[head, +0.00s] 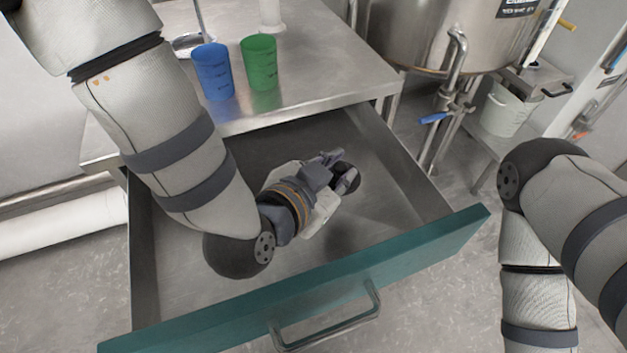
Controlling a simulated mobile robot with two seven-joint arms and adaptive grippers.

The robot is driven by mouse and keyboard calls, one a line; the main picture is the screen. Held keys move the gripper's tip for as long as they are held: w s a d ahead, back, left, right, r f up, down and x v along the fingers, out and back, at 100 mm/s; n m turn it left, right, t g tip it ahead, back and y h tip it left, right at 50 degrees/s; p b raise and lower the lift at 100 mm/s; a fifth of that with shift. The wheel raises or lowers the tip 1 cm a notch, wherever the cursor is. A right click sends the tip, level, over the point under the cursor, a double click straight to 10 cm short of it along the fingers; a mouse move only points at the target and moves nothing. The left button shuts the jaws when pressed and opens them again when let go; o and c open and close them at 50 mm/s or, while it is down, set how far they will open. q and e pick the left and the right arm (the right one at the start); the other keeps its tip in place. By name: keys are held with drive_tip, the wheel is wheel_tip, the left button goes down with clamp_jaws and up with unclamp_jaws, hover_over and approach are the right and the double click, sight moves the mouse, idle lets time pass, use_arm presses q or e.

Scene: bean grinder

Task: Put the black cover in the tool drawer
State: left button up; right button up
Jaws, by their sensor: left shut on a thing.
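The tool drawer (400,185) is pulled open under the metal table, with a teal front and a metal handle. My left gripper (347,174) is inside the drawer's outline, over its middle. It is shut on the black cover (346,184), a small dark round thing partly hidden by the fingers. I cannot tell whether the cover touches the drawer floor. My right arm is at the right edge, and its gripper is out of view.
A blue cup (213,72) and a green cup (259,62) stand on the metal table (320,60) behind the drawer. A large steel tank (430,35) stands at the back right, with a white bucket (505,110) beside it. The drawer floor around my gripper looks clear.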

use_arm(q)
drive_tip(key=f, duration=0.1)
drive_tip(key=w+a+f, duration=0.1)
drive_tip(key=a+f, duration=0.1)
drive_tip(key=f, duration=0.1)
drive_tip(key=shift+w+a+b, duration=0.2)
drive_tip(key=shift+w+b, duration=0.15)
drive_tip(key=f, duration=0.2)
drive_tip(key=f+b, duration=0.1)
drive_tip(key=f, duration=0.1)
drive_tip(key=shift+w+a, duration=0.15)
drive_tip(key=shift+a, duration=0.15)
drive_tip(key=shift+r, duration=0.2)
use_arm(e)
drive_tip(key=shift+x, duration=1.2)
use_arm(q)
drive_tip(key=shift+f, duration=0.1)
use_arm(e)
drive_tip(key=shift+s+r, duration=0.1)
drive_tip(key=shift+s, duration=0.15)
use_arm(q)
drive_tip(key=o, duration=0.9)
drive_tip(key=shift+o, duration=0.2)
drive_tip(key=p+v, duration=0.1)
drive_tip(key=v, duration=0.6)
drive_tip(key=shift+a+r, duration=0.1)
drive_tip(key=shift+r, duration=0.15)
use_arm(e)
drive_tip(key=shift+w+r, duration=0.4)
drive_tip(key=shift+r, duration=0.1)
